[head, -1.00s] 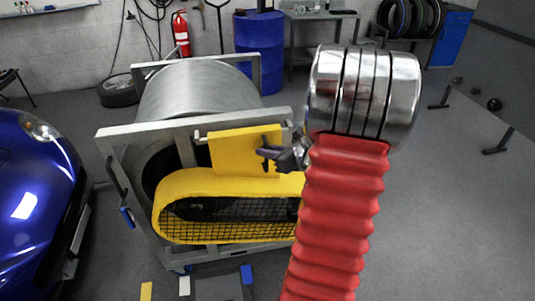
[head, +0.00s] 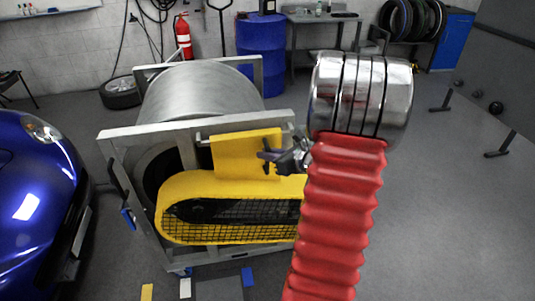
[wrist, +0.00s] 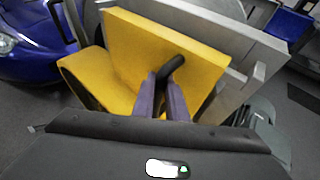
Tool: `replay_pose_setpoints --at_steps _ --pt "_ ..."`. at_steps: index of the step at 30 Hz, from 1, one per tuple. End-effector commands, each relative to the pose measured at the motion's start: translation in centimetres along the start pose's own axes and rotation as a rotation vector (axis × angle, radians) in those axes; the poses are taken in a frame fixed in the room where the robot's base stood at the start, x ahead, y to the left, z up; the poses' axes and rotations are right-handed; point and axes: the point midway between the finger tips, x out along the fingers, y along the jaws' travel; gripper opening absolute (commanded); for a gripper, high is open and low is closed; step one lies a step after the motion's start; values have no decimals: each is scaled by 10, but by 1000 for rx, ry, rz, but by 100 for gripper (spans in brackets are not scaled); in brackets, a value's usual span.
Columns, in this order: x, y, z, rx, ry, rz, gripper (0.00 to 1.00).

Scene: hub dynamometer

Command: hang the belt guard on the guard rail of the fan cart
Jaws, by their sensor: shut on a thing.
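The belt guard (head: 166,200) is a yellow cover with a black mesh front and a flat upper plate. It hangs upright against the front of the fan cart (head: 120,134), a grey frame around a big metal drum. My gripper (head: 265,155) is shut on the guard's dark handle, which shows in the wrist view (wrist: 172,68) between my fingers (wrist: 162,88). The guard rail (head: 203,141) shows as a short light end left of the plate; the plate hides its middle. I cannot tell whether the guard's back is hooked over the rail.
A blue car (head: 35,190) stands close on the left. My red-sleeved arm covers the guard's right end. A blue barrel (head: 262,60), a fire extinguisher (head: 183,38) and a bench (head: 320,18) are at the back. The floor (head: 445,210) on the right is clear.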

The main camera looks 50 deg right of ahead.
Motion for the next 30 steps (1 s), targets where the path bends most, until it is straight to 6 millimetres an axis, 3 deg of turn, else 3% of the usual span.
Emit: replay_pose_setpoints --at_steps 1,2,10,22,30 --pt "0 0 2 -2 -4 -1 0" --pt "0 0 2 -2 -4 0 14" --pt "0 0 1 -1 -2 0 33" --pt "-6 -1 -1 1 3 -3 34" --pt "-42 -1 0 0 0 -3 34"
